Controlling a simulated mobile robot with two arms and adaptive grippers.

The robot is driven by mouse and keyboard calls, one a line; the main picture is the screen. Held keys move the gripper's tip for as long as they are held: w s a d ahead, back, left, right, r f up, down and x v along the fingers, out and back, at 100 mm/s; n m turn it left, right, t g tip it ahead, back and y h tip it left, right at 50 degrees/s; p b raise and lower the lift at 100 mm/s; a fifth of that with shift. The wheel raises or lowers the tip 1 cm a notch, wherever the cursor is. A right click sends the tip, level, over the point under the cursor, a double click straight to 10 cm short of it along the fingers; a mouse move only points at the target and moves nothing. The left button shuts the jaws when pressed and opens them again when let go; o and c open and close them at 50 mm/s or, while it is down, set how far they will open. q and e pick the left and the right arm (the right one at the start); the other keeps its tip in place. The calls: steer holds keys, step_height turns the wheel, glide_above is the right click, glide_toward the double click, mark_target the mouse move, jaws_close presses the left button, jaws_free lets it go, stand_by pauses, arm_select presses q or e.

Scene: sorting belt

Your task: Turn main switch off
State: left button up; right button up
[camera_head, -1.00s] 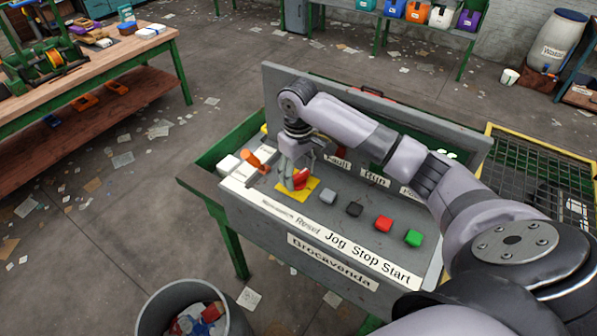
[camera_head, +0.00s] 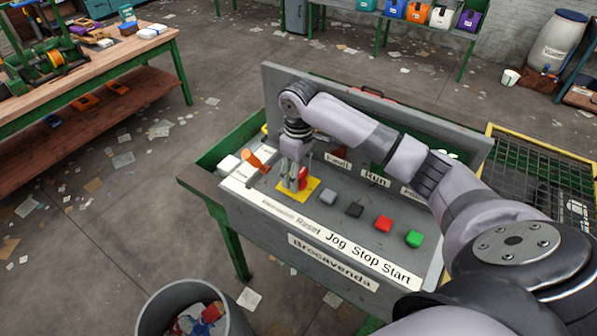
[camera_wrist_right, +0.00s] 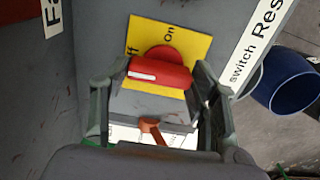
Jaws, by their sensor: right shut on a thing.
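The main switch is a red rotary knob (camera_head: 303,178) on a yellow plate (camera_head: 313,185) at the panel's left part. In the right wrist view the knob (camera_wrist_right: 163,72) has a white mark at its left end. That mark lies near the partly hidden "Off" lettering, while "On" stands above the knob. My right gripper (camera_head: 293,179) reaches down to the knob from above. In the right wrist view my right gripper (camera_wrist_right: 158,85) is shut on the knob, one finger at each end. My left gripper is not in view.
On the sloped panel (camera_head: 340,232), grey, black, red (camera_head: 383,223) and green (camera_head: 414,238) buttons sit right of the switch. An orange lever (camera_head: 258,161) stands close on its left. A bin (camera_head: 160,300) of scraps stands in front, and a workbench (camera_head: 150,45) at left.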

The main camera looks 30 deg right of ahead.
steer(key=o, duration=1.2)
steer(key=shift+c, duration=0.2)
step_height(320, 180, up, 12)
